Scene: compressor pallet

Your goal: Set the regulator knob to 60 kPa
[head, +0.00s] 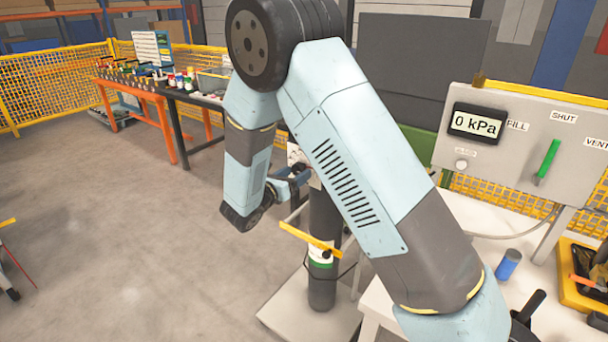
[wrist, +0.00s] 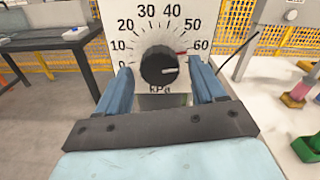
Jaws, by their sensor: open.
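The black regulator knob (wrist: 158,66) sits on a white dial plate (wrist: 112,22) marked 0 to 60 kPa in the wrist view. A red mark (wrist: 182,53) lies on the scale close to the 60. A pale line on the knob points right and slightly down. My gripper (wrist: 160,72) is open, with one blue finger on each side of the knob; whether they touch it I cannot tell. In the head view my gripper (head: 291,182) is small, beside the partly hidden dial plate (head: 294,154). The display (head: 476,124) reads 0 kPa.
A dark cylinder (head: 322,220) stands below the dial. A grey panel (head: 520,160) carries a green lever (head: 547,158) and FILL, SHUT and VENT labels. A blue cup (head: 508,265) and a yellow tray (head: 570,290) are at right. Open floor (head: 120,230) lies left.

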